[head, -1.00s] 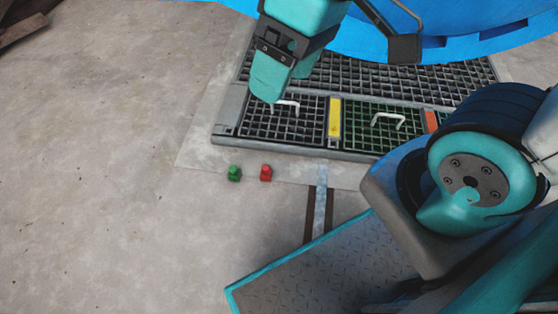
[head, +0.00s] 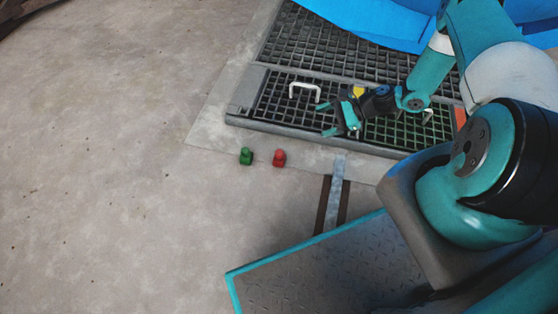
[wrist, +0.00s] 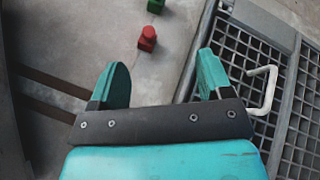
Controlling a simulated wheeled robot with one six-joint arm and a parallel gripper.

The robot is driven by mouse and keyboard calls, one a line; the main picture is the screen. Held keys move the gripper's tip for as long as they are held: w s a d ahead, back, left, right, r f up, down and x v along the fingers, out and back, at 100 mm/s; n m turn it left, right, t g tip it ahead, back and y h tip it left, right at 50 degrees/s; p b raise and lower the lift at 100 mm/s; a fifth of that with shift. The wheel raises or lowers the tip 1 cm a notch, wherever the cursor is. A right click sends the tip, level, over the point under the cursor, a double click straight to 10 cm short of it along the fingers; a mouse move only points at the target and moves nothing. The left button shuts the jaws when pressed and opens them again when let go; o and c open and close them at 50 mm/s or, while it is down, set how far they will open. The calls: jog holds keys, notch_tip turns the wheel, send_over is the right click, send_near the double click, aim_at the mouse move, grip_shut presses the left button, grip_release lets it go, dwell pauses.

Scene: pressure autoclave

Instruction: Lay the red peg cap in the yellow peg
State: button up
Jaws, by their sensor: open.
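The red peg cap (head: 279,158) stands on the concrete in front of the grating's near edge. It also shows in the wrist view (wrist: 147,38), beyond and between my fingertips. My gripper (head: 327,119) is open and empty, above the front of the grating, to the right of and behind the red cap in the head view. In the wrist view the two teal fingers (wrist: 162,62) are apart with nothing between them.
A green cap (head: 246,156) stands just left of the red one. The grating (head: 330,48) has white handles (head: 304,88) that stick up. An orange strip (head: 461,117) lies at its right. A metal rail (head: 335,180) runs toward my base. The floor at left is clear.

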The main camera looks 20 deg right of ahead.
jog(key=s+a+f+m+t+b, duration=0.1)
jog(key=s+f+m+t, duration=0.1)
jog(key=s+f+m, duration=0.3)
jog(key=s+f+m+t, duration=0.1)
jog(key=f+m, duration=0.1)
jog(key=f, duration=0.5)
jog(key=b, duration=0.6)
send_near(279, 157)
jog(key=shift+t, duration=0.3)
jog(key=w+a+f, duration=0.1)
jog(key=a+f, duration=0.1)
jog(key=f, duration=0.1)
jog(key=w+a+f, duration=0.1)
jog(key=shift+w+f, duration=0.2)
jog(key=shift+w, duration=0.1)
jog(key=b+x, duration=0.1)
jog(key=x, duration=0.1)
jog(key=b+x, duration=0.2)
jog(key=x, duration=0.1)
jog(key=shift+w+d+f, duration=0.1)
jog(key=shift+w, duration=0.35)
jog(key=shift+w+a, duration=0.15)
jog(key=shift+a, duration=0.1)
jog(key=shift+c, duration=0.2)
jog(key=c, duration=1)
